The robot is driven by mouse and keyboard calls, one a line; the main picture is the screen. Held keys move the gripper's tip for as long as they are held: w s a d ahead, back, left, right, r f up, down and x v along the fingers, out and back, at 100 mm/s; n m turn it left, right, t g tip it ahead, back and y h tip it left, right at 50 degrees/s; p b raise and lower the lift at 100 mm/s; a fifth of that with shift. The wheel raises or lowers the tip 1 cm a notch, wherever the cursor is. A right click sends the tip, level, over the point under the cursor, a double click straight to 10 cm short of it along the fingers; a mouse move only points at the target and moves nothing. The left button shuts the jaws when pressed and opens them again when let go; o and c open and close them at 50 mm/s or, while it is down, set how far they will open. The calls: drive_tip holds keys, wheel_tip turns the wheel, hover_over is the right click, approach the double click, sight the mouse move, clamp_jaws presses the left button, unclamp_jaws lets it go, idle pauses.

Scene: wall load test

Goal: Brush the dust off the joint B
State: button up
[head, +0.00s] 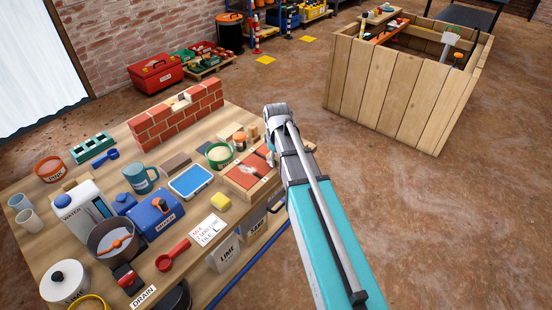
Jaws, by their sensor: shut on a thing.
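A low red brick wall (160,122) stands at the back of the wooden workbench (58,215), with a pale piece (180,103) set in a gap in its top course. A flat red brick piece (238,178) with a white mark lies on a wooden board near the bench's right edge. No letter B is readable on either, so I cannot tell which joint is B. My teal and grey arm crosses the right middle of the picture. No brush is distinguishable.
The bench is crowded: a blue-rimmed tray (191,182), a blue MIXER box (157,216), a mug (144,179), a yellow sponge (220,202), a white WATER container (82,212) and a red scoop (173,255). A wooden crate (400,95) stands back right. Floor between is clear.

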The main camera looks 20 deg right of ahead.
drive_tip(key=shift+r+p, duration=3.05)
drive_tip(key=shift+r+p, duration=1.5)
